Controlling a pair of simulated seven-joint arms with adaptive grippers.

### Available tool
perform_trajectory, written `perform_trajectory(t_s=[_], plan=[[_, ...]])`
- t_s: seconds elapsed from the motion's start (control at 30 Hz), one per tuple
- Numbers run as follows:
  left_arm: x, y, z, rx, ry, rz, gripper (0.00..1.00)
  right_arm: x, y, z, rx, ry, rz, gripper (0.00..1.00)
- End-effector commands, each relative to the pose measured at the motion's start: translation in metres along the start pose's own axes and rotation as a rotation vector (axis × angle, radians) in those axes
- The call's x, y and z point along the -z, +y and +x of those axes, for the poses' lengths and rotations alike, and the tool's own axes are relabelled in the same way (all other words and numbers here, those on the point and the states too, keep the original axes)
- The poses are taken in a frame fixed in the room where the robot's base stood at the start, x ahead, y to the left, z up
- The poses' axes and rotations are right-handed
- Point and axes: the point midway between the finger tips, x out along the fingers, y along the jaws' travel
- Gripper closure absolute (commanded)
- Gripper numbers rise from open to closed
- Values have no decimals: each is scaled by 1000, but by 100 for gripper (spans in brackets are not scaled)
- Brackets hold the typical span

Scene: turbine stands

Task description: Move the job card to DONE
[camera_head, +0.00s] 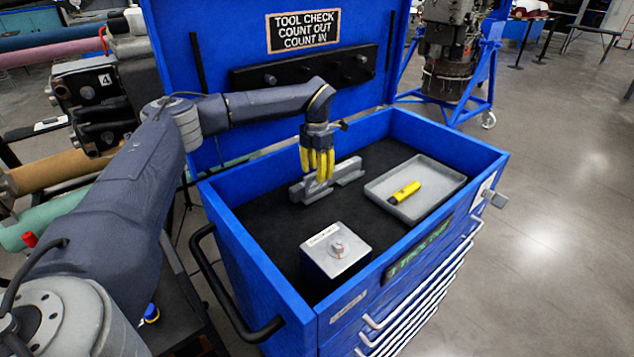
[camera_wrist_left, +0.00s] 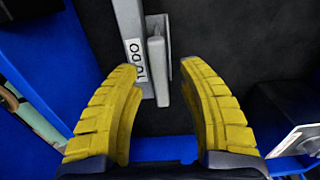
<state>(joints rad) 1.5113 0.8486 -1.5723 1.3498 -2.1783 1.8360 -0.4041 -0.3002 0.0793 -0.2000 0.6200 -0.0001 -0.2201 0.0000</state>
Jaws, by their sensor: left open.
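My left gripper (camera_head: 318,176) is open, with its yellow fingers pointing down at the grey slotted holder (camera_head: 348,171) in the blue tool chest. In the left wrist view its fingertips (camera_wrist_left: 158,69) are apart, on either side of part of the grey holder (camera_wrist_left: 128,18). A white label reading TO DO (camera_wrist_left: 136,62) is on that holder. I cannot make out a separate job card; it may be hidden by the fingers or blend with the grey parts. No DONE label is readable. My right gripper is not in view.
A metal box with a knob (camera_head: 337,248) stands in front of the holder. A grey tray (camera_head: 447,178) with a yellow tool (camera_head: 404,193) lies to its right. The blue chest's walls (camera_head: 262,273) surround the dark floor, and its raised lid (camera_head: 215,62) stands behind.

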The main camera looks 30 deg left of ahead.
Motion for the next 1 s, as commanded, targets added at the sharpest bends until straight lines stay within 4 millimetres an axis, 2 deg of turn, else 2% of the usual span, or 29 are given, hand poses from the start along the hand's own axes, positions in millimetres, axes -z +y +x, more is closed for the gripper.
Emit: perform_trajectory(t_s=[0.87, 1.0], plan=[[0, 0, 4, -1, 0, 1, 59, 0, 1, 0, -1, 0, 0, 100], [0, 0, 4, 0, 0, 1, 75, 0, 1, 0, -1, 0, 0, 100]])
